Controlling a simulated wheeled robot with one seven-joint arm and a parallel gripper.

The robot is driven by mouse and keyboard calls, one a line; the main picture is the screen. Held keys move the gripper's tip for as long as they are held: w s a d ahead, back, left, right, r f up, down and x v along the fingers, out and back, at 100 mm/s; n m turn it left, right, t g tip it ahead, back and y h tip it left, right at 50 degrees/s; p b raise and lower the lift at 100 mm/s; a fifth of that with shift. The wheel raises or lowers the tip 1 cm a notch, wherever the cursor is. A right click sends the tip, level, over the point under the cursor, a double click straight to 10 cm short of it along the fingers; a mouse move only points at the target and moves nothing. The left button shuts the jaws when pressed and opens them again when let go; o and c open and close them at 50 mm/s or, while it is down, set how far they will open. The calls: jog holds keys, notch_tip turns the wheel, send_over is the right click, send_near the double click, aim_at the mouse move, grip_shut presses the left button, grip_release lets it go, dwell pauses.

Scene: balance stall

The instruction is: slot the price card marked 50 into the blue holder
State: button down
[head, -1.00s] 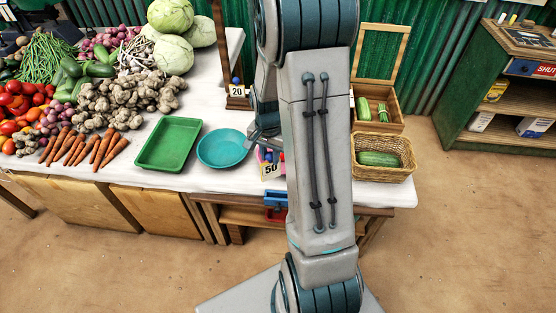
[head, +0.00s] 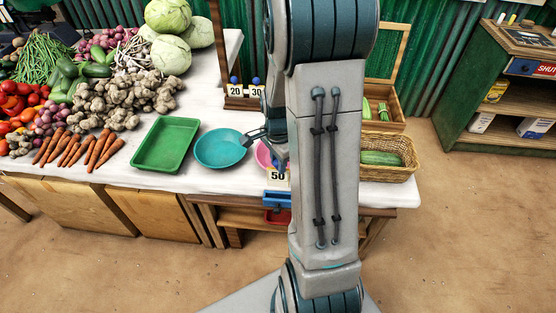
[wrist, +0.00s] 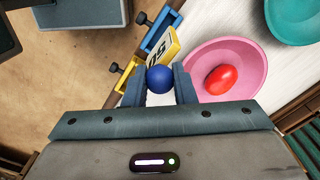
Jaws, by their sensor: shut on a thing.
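My gripper (wrist: 158,84) is shut on the blue ball-shaped knob (wrist: 159,79) of the price card marked 50 (wrist: 164,52). In the head view the card (head: 278,176) shows at the table's front edge, left of my arm, which hides most of the gripper. The blue holder (head: 277,198) is on the front edge just below the card. In the wrist view a blue bar (wrist: 172,22), seemingly this holder, runs beside the card's upper left. I cannot tell whether the card touches it or sits in it.
A pink bowl (wrist: 252,52) with a red object (wrist: 220,80) lies close right of the gripper. A teal bowl (head: 220,148) and green tray (head: 165,145) stand further left. Cards marked 20 (head: 235,91) and 30 (head: 258,92) stand behind. A wicker basket (head: 390,172) is on the right.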

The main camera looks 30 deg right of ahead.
aim_at(278, 185)
jog(key=shift+f+b, duration=1.3)
jog(key=shift+f, duration=0.65)
jog(key=shift+f, duration=0.2)
jog(key=shift+f+b, duration=1.2)
jog(key=shift+f, duration=0.1)
jog(key=shift+r, duration=0.1)
jog(key=shift+r+p, duration=1.85)
jog(key=shift+r, duration=1.65)
